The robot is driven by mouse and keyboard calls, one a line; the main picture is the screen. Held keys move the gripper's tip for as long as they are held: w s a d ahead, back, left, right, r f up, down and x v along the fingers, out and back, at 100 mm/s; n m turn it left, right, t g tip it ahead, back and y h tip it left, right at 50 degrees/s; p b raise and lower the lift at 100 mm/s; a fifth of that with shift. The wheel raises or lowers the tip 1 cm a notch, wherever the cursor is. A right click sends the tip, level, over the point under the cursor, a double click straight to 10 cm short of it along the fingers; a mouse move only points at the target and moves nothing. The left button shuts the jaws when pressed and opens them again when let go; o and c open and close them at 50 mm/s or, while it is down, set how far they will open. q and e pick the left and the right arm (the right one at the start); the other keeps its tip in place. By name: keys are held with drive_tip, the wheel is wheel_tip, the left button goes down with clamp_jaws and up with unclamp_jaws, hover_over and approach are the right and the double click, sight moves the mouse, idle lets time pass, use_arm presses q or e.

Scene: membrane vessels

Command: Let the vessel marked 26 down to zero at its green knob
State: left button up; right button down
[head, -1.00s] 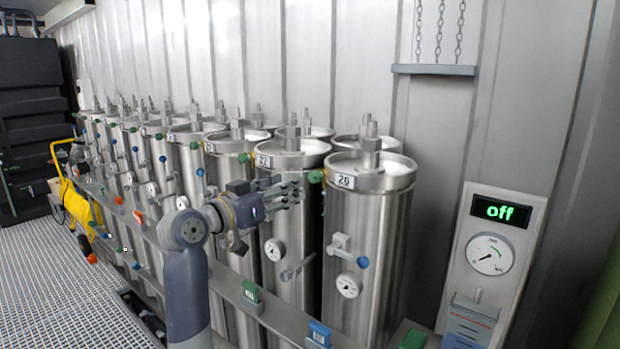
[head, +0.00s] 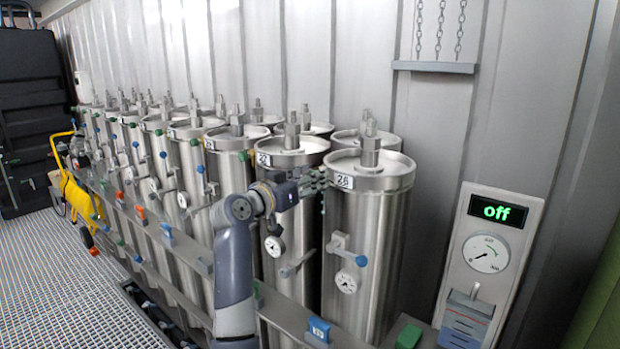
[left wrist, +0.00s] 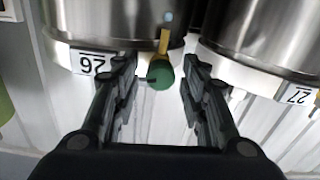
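The vessel marked 26 (head: 368,240) is the steel cylinder nearest the front right in the head view, with its label on the rim. The label also shows upside down in the left wrist view (left wrist: 92,64). Its green knob (left wrist: 160,76), on a brass stem, lies between my open left fingers in the left wrist view, with gaps on both sides. In the head view the fingers hide the knob. My left gripper (head: 312,181) is beside the vessel's upper left rim. A small gauge (head: 346,283) and a blue-ended handle (head: 361,261) are on the vessel's front. My right gripper is out of view.
The vessel marked 27 (left wrist: 262,45) stands close beside it, with more vessels in rows behind. A rail (head: 285,313) with coloured blocks runs in front. A wall panel (head: 485,250) at the right reads "off". Chains and a bar hang above.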

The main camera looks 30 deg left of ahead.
use_arm(q)
clamp_jaws()
drive_tip(key=shift+d+f+m+p, duration=0.15)
drive_tip(key=shift+m+p, duration=0.55)
drive_tip(key=shift+m, duration=4.65)
drive_tip(key=shift+a+f+m+p, duration=0.1)
drive_tip(key=shift+m+p, duration=0.55)
drive_tip(key=shift+m, duration=4.7)
